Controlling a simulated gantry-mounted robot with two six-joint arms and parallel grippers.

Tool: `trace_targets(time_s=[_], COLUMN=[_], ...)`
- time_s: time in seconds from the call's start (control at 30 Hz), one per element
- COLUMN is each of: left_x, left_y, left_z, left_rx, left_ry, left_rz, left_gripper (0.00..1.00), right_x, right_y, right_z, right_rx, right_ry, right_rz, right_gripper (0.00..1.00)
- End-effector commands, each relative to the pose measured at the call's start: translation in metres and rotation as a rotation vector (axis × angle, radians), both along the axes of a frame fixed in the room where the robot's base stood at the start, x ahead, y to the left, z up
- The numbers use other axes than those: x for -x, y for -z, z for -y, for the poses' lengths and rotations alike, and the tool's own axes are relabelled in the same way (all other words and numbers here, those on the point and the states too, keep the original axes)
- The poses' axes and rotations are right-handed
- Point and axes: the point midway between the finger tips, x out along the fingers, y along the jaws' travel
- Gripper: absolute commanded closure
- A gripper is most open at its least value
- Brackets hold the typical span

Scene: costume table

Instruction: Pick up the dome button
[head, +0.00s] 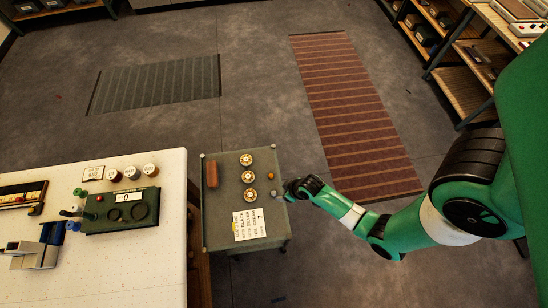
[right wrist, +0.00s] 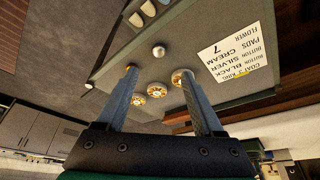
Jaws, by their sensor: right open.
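A silver dome button (right wrist: 158,50) sits on the grey-green cart top (head: 226,210); it shows small in the head view (head: 272,193). A small brass rounded button (head: 270,175) is beside it; in the right wrist view it shows (right wrist: 130,67) at one fingertip, touching or apart I cannot tell. My right gripper (right wrist: 154,73) is open and empty, its fingers pointing at the cart top. In the head view the right gripper (head: 285,191) is at the cart's right edge, just right of both small buttons. My left gripper is out of view.
Several gold flower-shaped buttons (head: 248,177) line the cart's middle. A brown block (head: 211,175) and a printed card (head: 249,224) lie there too. A white table (head: 150,250) with a green device (head: 120,210) stands left.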

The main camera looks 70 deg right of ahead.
Motion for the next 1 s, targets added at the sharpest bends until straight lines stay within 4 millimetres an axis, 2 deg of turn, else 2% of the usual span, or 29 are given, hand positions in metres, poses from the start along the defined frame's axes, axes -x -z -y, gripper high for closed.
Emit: trace_targets(time_s=[0.03, 0.2, 0.3, 0.5, 0.8, 1.0], left_x=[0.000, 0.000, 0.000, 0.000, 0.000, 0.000], left_y=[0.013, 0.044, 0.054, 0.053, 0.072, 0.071], left_z=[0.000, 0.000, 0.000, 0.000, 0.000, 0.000], left_rx=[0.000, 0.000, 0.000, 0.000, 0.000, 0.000], left_ry=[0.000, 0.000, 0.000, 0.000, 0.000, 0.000], left_rz=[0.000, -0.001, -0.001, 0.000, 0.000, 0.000], left_gripper=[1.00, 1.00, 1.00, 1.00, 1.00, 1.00], right_x=[-0.003, -0.015, -0.020, -0.022, -0.036, -0.037], right_y=[0.013, 0.044, 0.056, 0.057, 0.101, 0.103], right_z=[0.001, 0.005, 0.007, 0.008, 0.014, 0.015], right_rx=[0.001, 0.002, 0.001, 0.001, 0.001, 0.001], right_ry=[-0.001, -0.002, -0.002, -0.001, -0.002, -0.002], right_rz=[0.002, 0.003, 0.002, 0.001, 0.002, 0.002], right_gripper=[0.31, 0.31, 0.31, 0.31, 0.31, 0.31])
